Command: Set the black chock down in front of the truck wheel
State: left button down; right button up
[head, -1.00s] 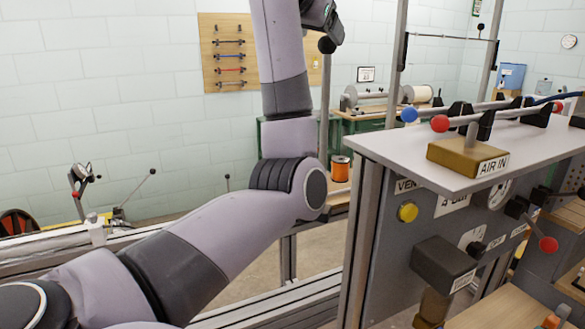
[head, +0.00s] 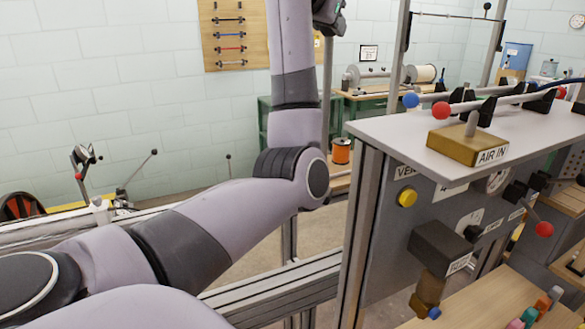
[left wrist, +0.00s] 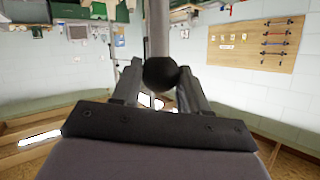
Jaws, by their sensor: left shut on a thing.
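I see no black chock and no truck wheel that I can make out for certain. My left gripper (head: 328,14) is at the top edge of the head view, partly cut off. In the left wrist view my left gripper (left wrist: 160,78) is shut on a black ball knob (left wrist: 160,73) at the end of a grey rod (left wrist: 157,32). The knob sits between the two fingers. My right gripper is not in view.
A grey panel cabinet (head: 385,245) with an AIR IN block (head: 467,143) fills the right side. A metal rail (head: 270,292) runs below my left arm. A dark round thing with red (head: 20,205) is at the left edge. An orange spool (head: 341,150) stands behind.

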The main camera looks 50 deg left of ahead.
pick_arm(q)
jog(key=shift+r, duration=0.35)
